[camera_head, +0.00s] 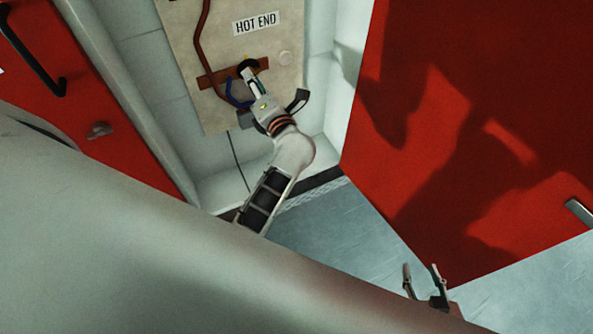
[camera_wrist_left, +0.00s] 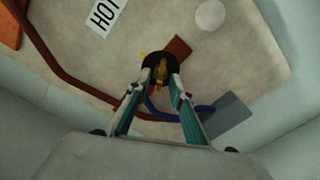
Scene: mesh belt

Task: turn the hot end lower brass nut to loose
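My left gripper (camera_head: 250,74) reaches up to the brown bracket on the panel marked HOT END (camera_head: 256,23). In the left wrist view, my left gripper (camera_wrist_left: 157,86) has its two fingers apart, with a gap between the tips. A small brass part (camera_wrist_left: 162,72), apparently the lower nut, shows between and just beyond the tips, in front of a round black piece (camera_wrist_left: 155,61). I cannot tell whether a finger touches it. In the head view the gripper mostly hides the nut. My right gripper (camera_head: 423,283) is open and empty at the lower right.
A brown pipe (camera_head: 204,55) runs down the panel's left side, and a blue hose (camera_head: 233,98) loops below the bracket. A round pale disc (camera_head: 285,58) sits to the right. Red doors (camera_head: 455,120) flank the niche. The floor (camera_head: 330,225) is clear.

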